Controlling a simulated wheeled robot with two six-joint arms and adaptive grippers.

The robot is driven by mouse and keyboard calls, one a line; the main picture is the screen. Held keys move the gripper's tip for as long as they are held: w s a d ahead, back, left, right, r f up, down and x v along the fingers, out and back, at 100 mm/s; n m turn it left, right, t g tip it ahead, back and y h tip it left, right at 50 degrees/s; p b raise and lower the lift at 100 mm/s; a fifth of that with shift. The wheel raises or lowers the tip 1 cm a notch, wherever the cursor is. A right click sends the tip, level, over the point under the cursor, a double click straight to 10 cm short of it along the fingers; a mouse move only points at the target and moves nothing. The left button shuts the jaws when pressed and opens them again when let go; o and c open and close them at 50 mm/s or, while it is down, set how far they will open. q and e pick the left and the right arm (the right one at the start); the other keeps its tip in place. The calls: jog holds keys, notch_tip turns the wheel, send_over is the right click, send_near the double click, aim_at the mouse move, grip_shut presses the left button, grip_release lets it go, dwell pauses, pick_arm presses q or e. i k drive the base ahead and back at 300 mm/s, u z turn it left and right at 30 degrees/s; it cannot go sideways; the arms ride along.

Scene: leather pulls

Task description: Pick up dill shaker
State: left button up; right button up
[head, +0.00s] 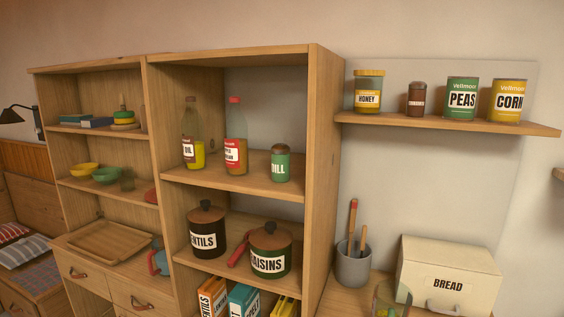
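The dill shaker (280,165) is a small green container with a brown top and a white label that reads as "DILL", its first letter partly out of sight. It stands upright on the middle wooden shelf (226,181) of the taller shelf unit, near the unit's right side panel. An oil bottle (193,140) and a red-capped bottle (235,140) stand to its left on the same shelf. Neither of my grippers shows in the head view.
The side panel (322,170) borders the shaker's right. Below stand a lentils pot (206,232) and a raisins pot (270,252). A wall shelf (450,124) at right holds honey (368,98), a brown shaker (416,99), peas (462,99) and corn (508,101). A bread box (448,278) stands lower right.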

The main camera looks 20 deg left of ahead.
aim_at(280, 154)
jog(key=z, duration=0.3)
jog(key=k, duration=0.4)
jog(key=z, duration=1)
jog(key=k, duration=0.9)
jog(key=z, duration=0.65)
jog(key=i, duration=1)
jog(key=u, duration=1.25)
jog(key=i, duration=0.6)
jog(key=u, duration=0.7)
